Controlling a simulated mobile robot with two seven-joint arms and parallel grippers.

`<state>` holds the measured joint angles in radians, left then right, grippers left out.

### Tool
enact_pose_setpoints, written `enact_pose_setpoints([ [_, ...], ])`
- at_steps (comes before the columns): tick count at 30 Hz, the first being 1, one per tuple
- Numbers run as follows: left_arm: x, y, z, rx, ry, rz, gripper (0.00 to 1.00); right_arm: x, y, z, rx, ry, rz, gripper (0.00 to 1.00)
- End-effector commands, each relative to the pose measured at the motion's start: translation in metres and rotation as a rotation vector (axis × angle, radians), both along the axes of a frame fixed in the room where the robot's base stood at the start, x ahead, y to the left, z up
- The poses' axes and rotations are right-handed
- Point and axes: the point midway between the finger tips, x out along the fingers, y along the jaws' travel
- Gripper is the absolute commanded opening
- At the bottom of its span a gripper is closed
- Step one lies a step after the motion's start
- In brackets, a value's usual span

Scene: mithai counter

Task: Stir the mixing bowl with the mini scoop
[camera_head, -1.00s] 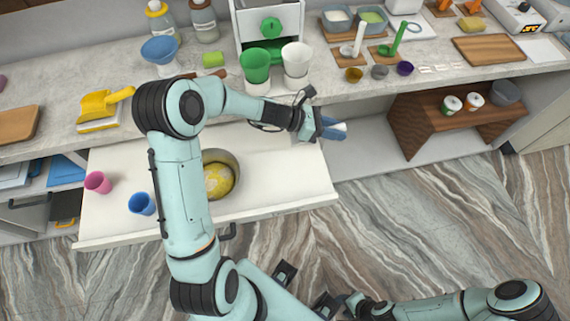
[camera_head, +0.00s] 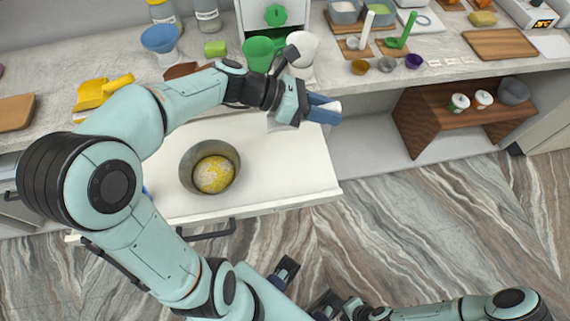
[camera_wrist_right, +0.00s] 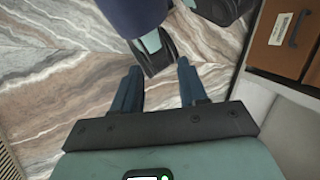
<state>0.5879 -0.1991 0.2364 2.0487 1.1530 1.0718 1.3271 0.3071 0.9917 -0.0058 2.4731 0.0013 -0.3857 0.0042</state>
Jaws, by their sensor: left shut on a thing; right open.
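The grey mixing bowl (camera_head: 187,168) stands on the white pulled-out surface below the counter, with a yellow, pale-streaked mass (camera_head: 214,174) inside. My left gripper (camera_head: 325,108) is to the right of and beyond the bowl, near the counter's front edge. It is shut on a small pale thing that is mostly hidden by the fingers; I cannot tell from its shape whether it is the mini scoop. My right gripper (camera_wrist_right: 159,66) is open and empty over the marbled floor in the right wrist view.
A green cup (camera_head: 258,50) and a white cup (camera_head: 302,47) stand close behind my left gripper. White (camera_head: 367,30) and green (camera_head: 405,31) long-handled utensils stand farther right on the counter. A yellow scoop (camera_head: 92,94) lies left. The white surface right of the bowl is clear.

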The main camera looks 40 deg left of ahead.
Motion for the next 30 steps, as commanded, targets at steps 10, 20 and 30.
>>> enact_pose_setpoints([
  [10,0.000,0.000,-0.074,-0.005,0.009,0.002,0.04,-0.006,0.000,-0.020,0.000,0.007,0.000,0.43],
  [20,0.000,0.000,-0.148,-0.002,0.004,0.000,0.04,-0.002,0.000,-0.036,-0.003,-0.012,-0.005,0.43],
  [30,0.000,0.000,-0.185,-0.004,0.005,0.001,0.04,0.002,0.000,-0.040,-0.006,-0.025,-0.008,0.43],
])
